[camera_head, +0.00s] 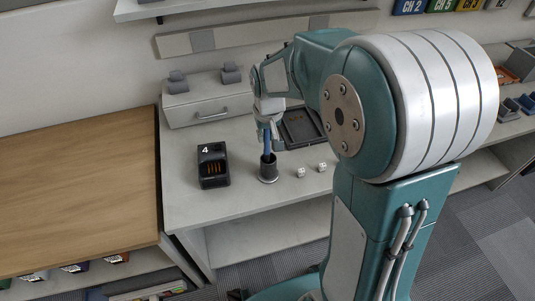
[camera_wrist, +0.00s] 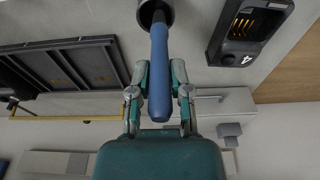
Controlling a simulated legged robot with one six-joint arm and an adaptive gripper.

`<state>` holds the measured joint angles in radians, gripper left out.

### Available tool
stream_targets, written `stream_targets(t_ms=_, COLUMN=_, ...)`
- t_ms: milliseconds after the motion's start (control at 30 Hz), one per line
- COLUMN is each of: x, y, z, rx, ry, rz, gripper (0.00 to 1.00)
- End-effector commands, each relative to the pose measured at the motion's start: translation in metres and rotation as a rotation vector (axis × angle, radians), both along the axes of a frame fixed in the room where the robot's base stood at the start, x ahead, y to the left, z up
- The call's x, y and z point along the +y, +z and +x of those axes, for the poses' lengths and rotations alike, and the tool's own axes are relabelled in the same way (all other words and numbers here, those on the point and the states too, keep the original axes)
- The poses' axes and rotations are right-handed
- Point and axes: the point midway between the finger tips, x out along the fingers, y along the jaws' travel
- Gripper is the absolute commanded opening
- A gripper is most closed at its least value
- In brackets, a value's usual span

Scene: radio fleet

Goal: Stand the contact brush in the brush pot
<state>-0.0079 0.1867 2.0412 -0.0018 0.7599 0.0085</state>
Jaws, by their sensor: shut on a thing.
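The contact brush has a blue handle (camera_head: 267,144) and stands roughly upright in my gripper (camera_head: 269,124). In the wrist view, the two fingers of my gripper (camera_wrist: 160,76) are shut on the blue brush (camera_wrist: 160,50), one on each side. The brush pot (camera_head: 268,174) is a small dark grey cylinder on the light bench, directly below my gripper. The brush's dark lower end is at the mouth of the pot, which also shows at the top of the wrist view (camera_wrist: 144,14). How deep it sits is hidden.
A black charger marked 4 (camera_head: 213,166) stands left of the pot. Two small white cubes (camera_head: 311,170) lie to its right. A dark tray (camera_head: 302,128) lies behind, and a drawer box (camera_head: 194,105) stands at the back. A wooden surface (camera_head: 75,190) adjoins at left.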

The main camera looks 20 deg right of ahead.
Motion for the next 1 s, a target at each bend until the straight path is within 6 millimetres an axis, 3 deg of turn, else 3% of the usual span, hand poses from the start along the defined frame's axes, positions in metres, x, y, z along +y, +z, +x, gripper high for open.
stream_targets(t_ms=400, x=-0.005, y=-0.057, z=0.0, rx=0.002, ry=-0.002, rz=0.004, gripper=0.0)
stream_targets(t_ms=800, x=-0.003, y=-0.064, z=0.0, rx=-0.001, ry=-0.002, rz=0.003, gripper=0.0)
stream_targets(t_ms=833, x=-0.003, y=-0.063, z=0.0, rx=-0.002, ry=-0.002, rz=0.003, gripper=0.38)
stream_targets(t_ms=867, x=-0.003, y=-0.063, z=0.001, rx=-0.002, ry=-0.002, rz=0.003, gripper=0.52)
stream_targets(t_ms=900, x=-0.003, y=-0.063, z=0.001, rx=-0.002, ry=-0.002, rz=0.003, gripper=0.59)
stream_targets(t_ms=1000, x=-0.004, y=-0.063, z=0.0, rx=-0.002, ry=-0.002, rz=0.003, gripper=0.59)
